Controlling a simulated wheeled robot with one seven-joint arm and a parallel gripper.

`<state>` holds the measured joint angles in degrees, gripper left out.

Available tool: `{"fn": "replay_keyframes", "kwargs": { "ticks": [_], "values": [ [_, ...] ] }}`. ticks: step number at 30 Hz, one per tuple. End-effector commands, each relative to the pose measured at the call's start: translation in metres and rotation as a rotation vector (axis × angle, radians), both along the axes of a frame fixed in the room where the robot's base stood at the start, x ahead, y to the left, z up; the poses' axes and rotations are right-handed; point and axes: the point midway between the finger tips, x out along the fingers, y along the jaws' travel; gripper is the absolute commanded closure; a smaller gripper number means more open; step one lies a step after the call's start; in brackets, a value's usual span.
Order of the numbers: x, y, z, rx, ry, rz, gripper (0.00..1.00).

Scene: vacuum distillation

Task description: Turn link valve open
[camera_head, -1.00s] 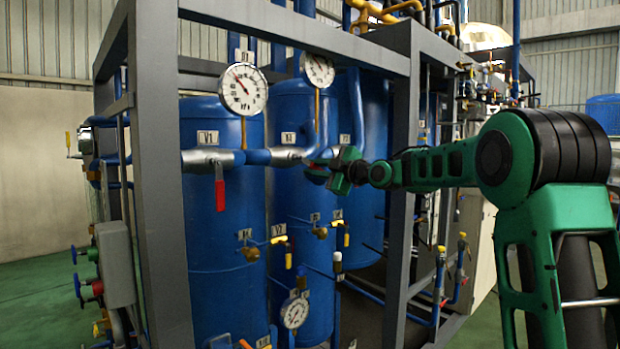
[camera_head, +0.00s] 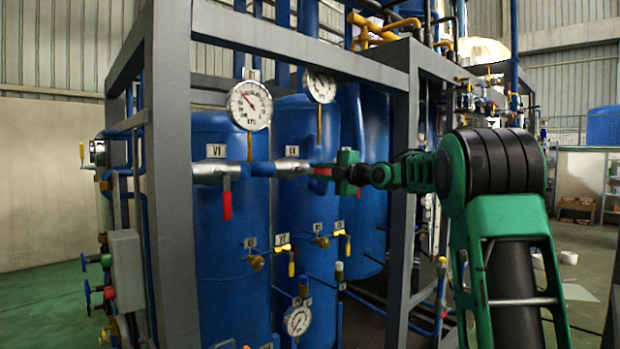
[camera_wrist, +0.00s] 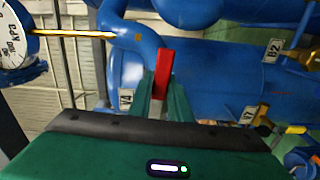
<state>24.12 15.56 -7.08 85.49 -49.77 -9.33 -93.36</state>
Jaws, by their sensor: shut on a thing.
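The link valve's red handle (camera_head: 322,171) is at the right end of the silver and blue pipe run, in front of the second blue tank (camera_head: 300,215). My gripper (camera_head: 336,172) reaches it from the right. In the wrist view, the red handle (camera_wrist: 163,75) stands between the two green fingers (camera_wrist: 160,98), which are shut on its near part. Its far part sticks out beyond the fingertips.
A second red handle (camera_head: 226,199) hangs straight down on the pipe under the V1 label (camera_head: 216,151). Pressure gauges (camera_head: 250,105) sit above the pipe. The grey frame post (camera_head: 404,190) stands close behind my arm. Open floor lies to the right.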

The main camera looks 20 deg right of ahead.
Motion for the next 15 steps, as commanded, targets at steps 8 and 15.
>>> {"fn": "replay_keyframes", "kwargs": {
  "ticks": [8,15],
  "values": [
    [-0.0009,-0.0002,-0.0045,-0.001,0.01,0.005,1.0],
    [-0.001,-0.0019,-0.0029,0.0,0.006,0.001,0.64]
  ]
}}
